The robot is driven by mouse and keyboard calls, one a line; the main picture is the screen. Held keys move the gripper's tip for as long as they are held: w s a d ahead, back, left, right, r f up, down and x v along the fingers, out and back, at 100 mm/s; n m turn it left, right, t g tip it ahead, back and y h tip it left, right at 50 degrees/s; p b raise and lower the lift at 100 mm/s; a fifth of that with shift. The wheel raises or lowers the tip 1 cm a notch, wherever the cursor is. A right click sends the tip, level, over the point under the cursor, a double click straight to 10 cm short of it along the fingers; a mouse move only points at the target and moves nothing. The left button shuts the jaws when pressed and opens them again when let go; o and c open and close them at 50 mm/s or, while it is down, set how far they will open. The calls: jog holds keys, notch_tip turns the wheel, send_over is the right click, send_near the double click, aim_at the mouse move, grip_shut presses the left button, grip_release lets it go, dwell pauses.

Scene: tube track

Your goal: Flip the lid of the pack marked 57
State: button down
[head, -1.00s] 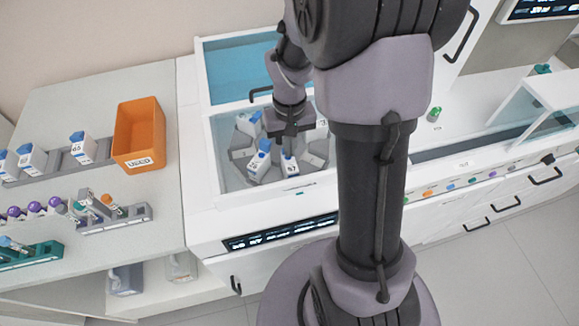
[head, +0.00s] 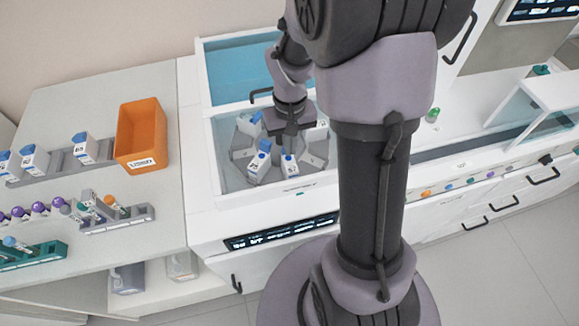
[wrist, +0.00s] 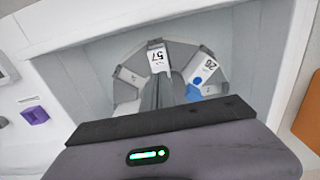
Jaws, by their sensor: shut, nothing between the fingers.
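The pack marked 57 (wrist: 158,58) stands in the grey carousel in the wrist view, a white carton with its number upside down there. In the head view the same pack (head: 289,167) is the right one of two at the front, with blue showing near its top. My gripper (wrist: 165,84) is shut and empty, its fingers pointing down close by the pack's top. It also shows in the head view (head: 291,147). The fingers hide the pack's lid in the wrist view, so I cannot tell whether it is up or down, or whether they touch it.
A pack marked 26 (wrist: 207,68) with a blue cap stands beside it in the carousel (head: 316,158). More packs stand behind my gripper. White walls and a clear pane enclose the carousel. An orange bin marked USED (head: 140,132) stands on the left counter beside a rack of packs.

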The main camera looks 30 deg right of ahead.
jog(key=shift+s+a+f+b, duration=0.15)
jog(key=shift+s+a+b, duration=0.1)
jog(key=shift+s, duration=0.3)
jog(key=shift+s+a+f+b, duration=0.1)
jog(key=shift+s+f+b, duration=0.1)
jog(key=shift+s, duration=0.35)
jog(key=shift+f, duration=0.1)
jog(key=shift+f+b, duration=1.1)
jog(key=shift+f, duration=0.1)
